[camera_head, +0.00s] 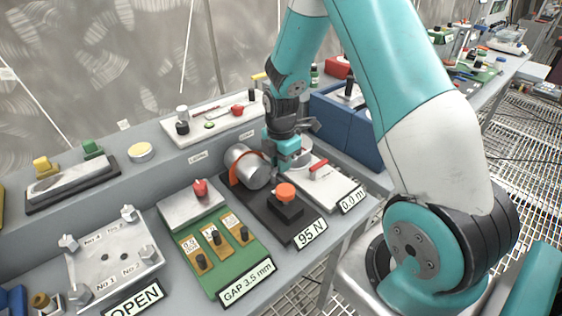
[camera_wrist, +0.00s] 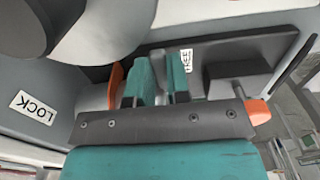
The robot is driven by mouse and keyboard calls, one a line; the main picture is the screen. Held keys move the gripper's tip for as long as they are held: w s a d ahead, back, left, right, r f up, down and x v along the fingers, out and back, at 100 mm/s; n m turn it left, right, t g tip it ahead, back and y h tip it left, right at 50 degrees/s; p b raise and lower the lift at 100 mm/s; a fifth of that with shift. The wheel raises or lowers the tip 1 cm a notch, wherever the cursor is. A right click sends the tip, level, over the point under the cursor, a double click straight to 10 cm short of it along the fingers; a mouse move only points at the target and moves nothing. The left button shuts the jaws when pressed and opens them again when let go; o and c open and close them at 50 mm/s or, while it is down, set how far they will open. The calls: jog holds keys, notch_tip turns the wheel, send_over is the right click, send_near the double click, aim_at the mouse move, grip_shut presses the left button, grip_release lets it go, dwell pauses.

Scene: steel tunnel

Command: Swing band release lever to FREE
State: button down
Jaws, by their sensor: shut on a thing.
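A grey cylinder (camera_head: 257,172) with an orange band (camera_head: 233,171) lies on a dark base plate (camera_head: 262,215). My gripper (camera_head: 282,168) points down at the cylinder's right end, close beside it. In the wrist view its two teal fingers (camera_wrist: 162,78) are close together around something narrow and dark, which I take as the release lever; its grip is hidden between them. A LOCK label (camera_wrist: 35,107) lies to the left, well clear of the fingers. A FREE label (camera_wrist: 186,61) shows right beside the right finger. An orange piece (camera_wrist: 115,84) stands left of the fingers.
An orange knob (camera_head: 285,191) on a black block stands in front of my gripper, above the 95 N sign (camera_head: 310,233). A white plate with a red handle (camera_head: 319,167) lies close to the right. A green gap panel (camera_head: 225,262) is at the left front. A blue box (camera_head: 343,125) stands behind.

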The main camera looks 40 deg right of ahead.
jog(key=m, duration=0.2)
jog(key=s+m, duration=0.1)
jog(key=m, duration=0.1)
jog(key=shift+s+a+m+p, duration=0.1)
jog(key=shift+m+p, duration=0.3)
jog(key=m, duration=0.4)
jog(key=shift+s+a+p, duration=0.3)
jog(key=shift+s+p, duration=0.05)
jog(key=shift+s, duration=0.05)
jog(key=m, duration=0.3)
jog(key=a+m, duration=0.1)
jog(key=m, duration=0.1)
jog(key=shift+s, duration=0.3)
jog(key=shift+s+a+m+p, duration=0.1)
jog(key=shift+a+m+p, duration=0.15)
jog(key=shift+m, duration=0.75)
jog(key=shift+a+m+p, duration=0.15)
jog(key=shift+m+p, duration=0.05)
jog(key=shift+m, duration=0.8)
jog(key=c, duration=1.1)
grip_release()
